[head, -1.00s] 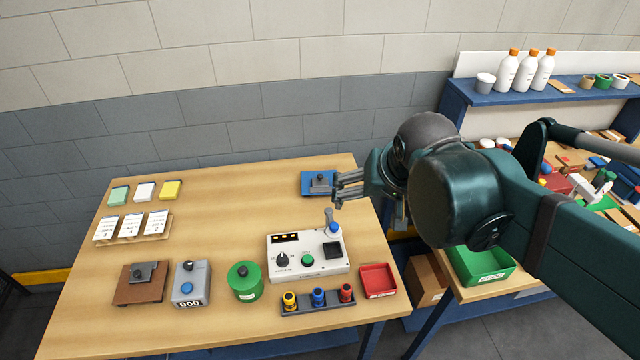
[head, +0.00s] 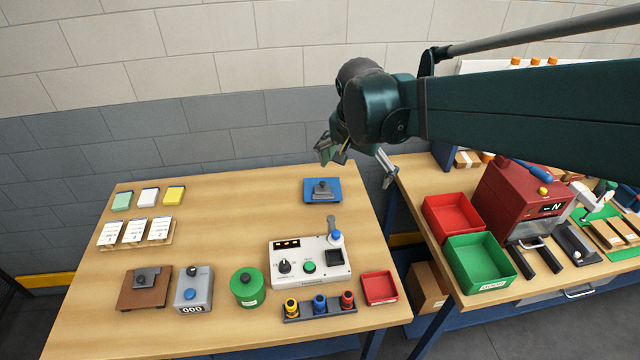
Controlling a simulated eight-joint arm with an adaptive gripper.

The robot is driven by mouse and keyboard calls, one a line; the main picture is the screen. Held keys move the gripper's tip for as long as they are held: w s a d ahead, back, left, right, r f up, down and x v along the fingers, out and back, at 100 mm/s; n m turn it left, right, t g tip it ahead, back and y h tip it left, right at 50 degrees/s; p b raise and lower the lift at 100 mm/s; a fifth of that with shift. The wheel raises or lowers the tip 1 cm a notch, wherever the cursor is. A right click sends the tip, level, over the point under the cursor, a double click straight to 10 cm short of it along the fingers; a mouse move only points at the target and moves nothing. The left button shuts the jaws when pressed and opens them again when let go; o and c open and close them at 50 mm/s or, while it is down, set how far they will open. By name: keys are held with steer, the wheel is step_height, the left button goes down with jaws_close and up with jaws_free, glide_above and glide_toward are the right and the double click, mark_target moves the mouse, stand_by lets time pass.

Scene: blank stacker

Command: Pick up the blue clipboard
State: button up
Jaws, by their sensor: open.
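The blue clipboard (head: 313,197) lies flat near the back right corner of the wooden table, with a grey clip on top. It is fully in view and nothing touches it. My gripper (head: 355,165) is open and empty. In the picture it shows above and to the right of the clipboard, apart from it.
A second bench at right holds red and green bins (head: 478,262).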

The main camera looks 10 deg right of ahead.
steer(key=w+a+f+m+g+h, duration=0.1)
steer(key=w+a+f+m, duration=0.15)
steer(key=w, duration=0.35)
steer(key=w+a+f+m+g, duration=0.1)
steer(key=w+f+m, duration=0.2)
steer(key=w, duration=0.3)
steer(key=m+g+h+p, duration=0.2)
steer(key=m, duration=0.3)
glide_toward(322, 186)
steer(key=shift+d+x, duration=0.2)
steer(key=shift+x, duration=1)
steer(key=shift+w+a+f+m, duration=0.15)
steer(key=shift+w+f+m, duration=0.25)
steer(key=shift+f, duration=0.1)
steer(key=shift+x, duration=1.3)
steer(key=shift+x, duration=2.6)
steer(key=shift+w, duration=0.15)
steer(key=c, duration=1.1)
